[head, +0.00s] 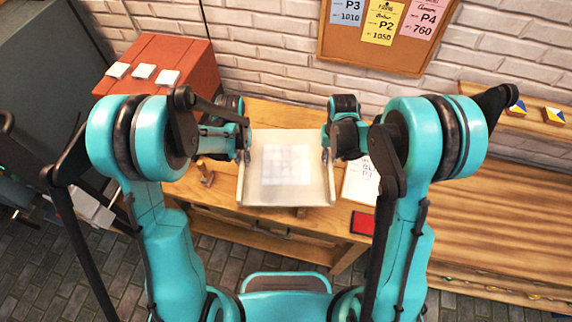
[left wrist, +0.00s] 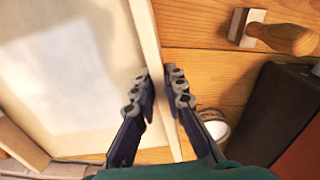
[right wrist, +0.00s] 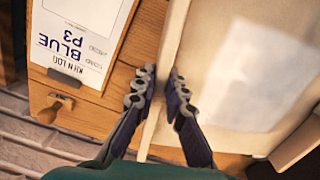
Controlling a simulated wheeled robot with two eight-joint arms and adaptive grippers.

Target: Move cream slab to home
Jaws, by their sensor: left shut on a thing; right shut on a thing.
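The cream slab (head: 258,193) is a pale square board with raised side edges and a whiter square patch in its middle. It is over the wooden table in front of me. My left gripper (head: 246,152) is shut on its left edge, with one finger on each side of that edge in the left wrist view (left wrist: 161,92). My right gripper (head: 328,156) is shut on its right edge, also seen in the right wrist view (right wrist: 161,84). The slab looks about level. I cannot tell whether it touches the table. No mark named home is readable.
A printed sheet (head: 357,184) and a red pad (head: 362,223) lie right of the slab. A wooden-handled tool (head: 205,172) is at left. A red cabinet (head: 180,52) with white tiles stands at back left. A wooden bench (head: 490,210) is at right.

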